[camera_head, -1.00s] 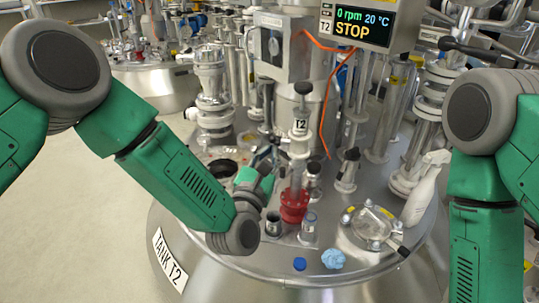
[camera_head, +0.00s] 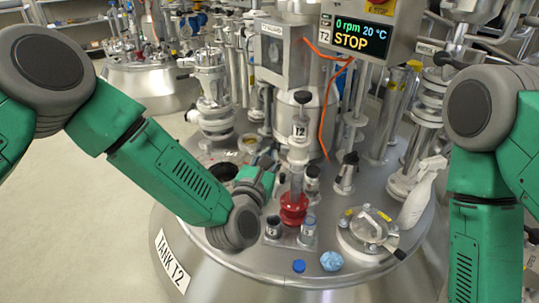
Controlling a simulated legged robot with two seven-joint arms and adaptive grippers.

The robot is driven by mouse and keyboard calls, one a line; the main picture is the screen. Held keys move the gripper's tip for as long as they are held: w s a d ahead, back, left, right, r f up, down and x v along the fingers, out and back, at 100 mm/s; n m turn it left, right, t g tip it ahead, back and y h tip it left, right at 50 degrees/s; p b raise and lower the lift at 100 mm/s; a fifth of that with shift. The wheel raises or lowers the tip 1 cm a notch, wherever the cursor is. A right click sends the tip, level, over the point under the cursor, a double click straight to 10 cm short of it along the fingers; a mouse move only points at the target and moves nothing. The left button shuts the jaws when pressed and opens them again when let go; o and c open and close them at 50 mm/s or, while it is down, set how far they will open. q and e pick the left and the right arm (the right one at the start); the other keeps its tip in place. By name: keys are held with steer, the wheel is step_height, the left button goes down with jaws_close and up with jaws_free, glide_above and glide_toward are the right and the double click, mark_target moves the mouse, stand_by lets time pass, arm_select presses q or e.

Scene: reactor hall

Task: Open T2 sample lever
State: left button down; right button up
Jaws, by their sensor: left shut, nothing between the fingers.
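The T2 sample valve is a slim metal column (camera_head: 297,155) with a T2 tag (camera_head: 299,131), a black top knob (camera_head: 302,97) and a red lower part (camera_head: 293,210). It stands upright on the tank lid. I cannot make out a separate lever on it. My left gripper (camera_head: 270,162) is shut and empty, just left of the column below the tag. Its fingertips are small and partly lost against the metal; I cannot tell whether they touch it. My right arm hangs at the right edge, its gripper out of view.
Two small vials (camera_head: 308,228) stand by the red part. A blue cap (camera_head: 299,266) and a crumpled blue wad (camera_head: 332,261) lie at the lid's front. A clamped hatch (camera_head: 368,226) and a white spray bottle (camera_head: 420,192) are to the right. An orange cable (camera_head: 322,130) hangs behind.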

arm_select(q)
steer(key=w+r+g+p, duration=0.1)
steer(key=g+p, duration=0.1)
steer(key=p, duration=0.2)
steer(key=w+r+g+y+p, duration=0.1)
steer(key=r+g+p, duration=0.1)
steer(key=p, duration=0.3)
steer(key=w+r+g+p, duration=0.2)
steer(key=p, duration=0.3)
steer(key=shift+d+r+n+g+y, duration=0.15)
steer(key=shift+d+n+g+y, duration=0.15)
steer(key=shift+n+g+y, duration=0.1)
steer(key=shift+w+d+g+p, duration=0.1)
steer(key=shift+w+g+p, duration=0.45)
steer(key=shift+g+p, duration=0.25)
steer(key=shift+w+d+p, duration=0.1)
steer(key=shift+w+p, duration=0.2)
steer(key=shift+w, duration=0.1)
